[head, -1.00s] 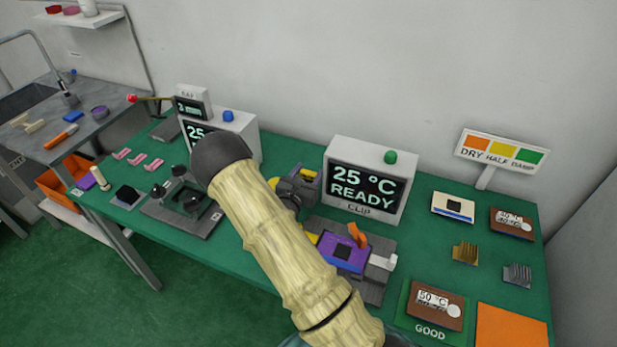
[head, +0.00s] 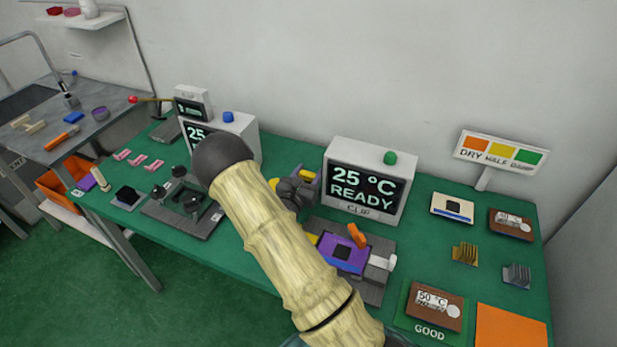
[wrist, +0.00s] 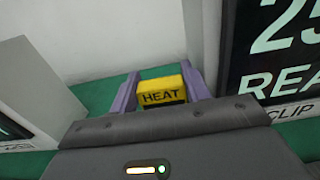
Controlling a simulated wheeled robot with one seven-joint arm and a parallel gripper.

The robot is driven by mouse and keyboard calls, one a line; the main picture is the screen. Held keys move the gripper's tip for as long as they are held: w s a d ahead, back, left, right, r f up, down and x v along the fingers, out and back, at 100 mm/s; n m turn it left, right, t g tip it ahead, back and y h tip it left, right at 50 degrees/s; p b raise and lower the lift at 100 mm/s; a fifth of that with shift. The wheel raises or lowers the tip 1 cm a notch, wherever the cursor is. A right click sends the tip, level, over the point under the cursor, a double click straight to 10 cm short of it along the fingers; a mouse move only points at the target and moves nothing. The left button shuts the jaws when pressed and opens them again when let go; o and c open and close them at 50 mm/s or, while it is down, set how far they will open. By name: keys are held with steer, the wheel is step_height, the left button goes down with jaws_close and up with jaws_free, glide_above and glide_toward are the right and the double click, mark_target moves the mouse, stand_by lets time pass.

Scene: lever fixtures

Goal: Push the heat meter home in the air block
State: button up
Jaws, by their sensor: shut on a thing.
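The heat meter (wrist: 161,91) is a yellow block with HEAT in black letters, between the two purple-grey fingers of my gripper (wrist: 158,80) in the wrist view. The gripper is shut on it. In the head view my gripper (head: 294,190) is dark, with yellow showing, just left of the CLIP display; my pale arm hides part of it. No fixture is legibly labelled air block, so I cannot tell which it is or whether the meter touches it. A dark fixture (head: 374,287) carries a purple plate (head: 327,257) and an orange lever (head: 357,234).
The CLIP display (head: 365,187) reads 25 °C READY and stands close to the right of my gripper. Another display (head: 238,126) stands to the left behind my arm. A dark knobbed fixture (head: 205,222) lies at left.

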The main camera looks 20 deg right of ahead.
step_height(320, 180, up, 18)
stand_by(0.5)
steer(key=shift+w+a, duration=0.1)
stand_by(0.5)
